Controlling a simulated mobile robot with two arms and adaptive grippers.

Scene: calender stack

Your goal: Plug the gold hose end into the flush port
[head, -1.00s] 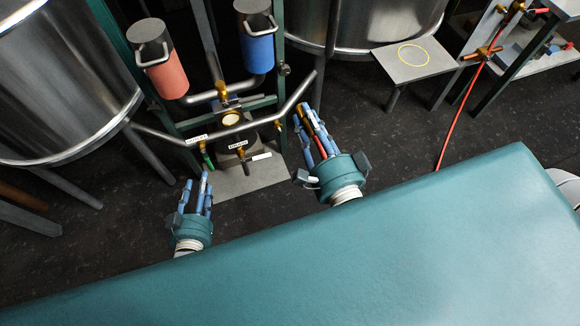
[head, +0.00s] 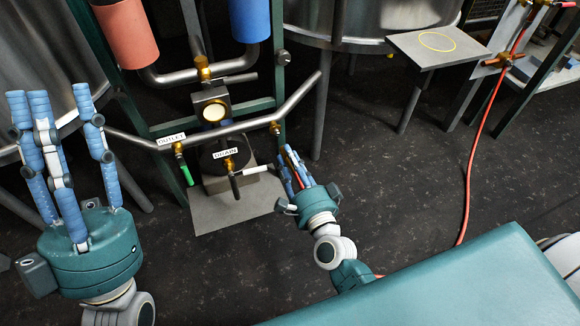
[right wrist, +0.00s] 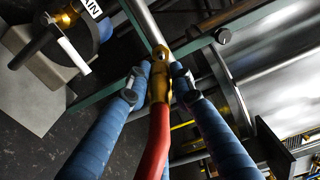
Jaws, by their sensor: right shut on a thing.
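My right gripper (head: 289,158) is shut on the gold hose end (right wrist: 159,85) of a red hose (right wrist: 153,145). In the right wrist view the gold end sits between the blue fingers and points at the grey pipe. A small gold fitting (head: 275,128) on the pipe's right part shows just above these fingertips in the head view. It carries no readable label, and I cannot tell whether it is the flush port. I cannot tell whether the hose end touches it. My left gripper (head: 52,112) is open and empty at the left, fingers up.
A green frame (head: 280,75) stands behind. A stool (head: 436,45) and a teal surface (head: 480,285) lie right.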

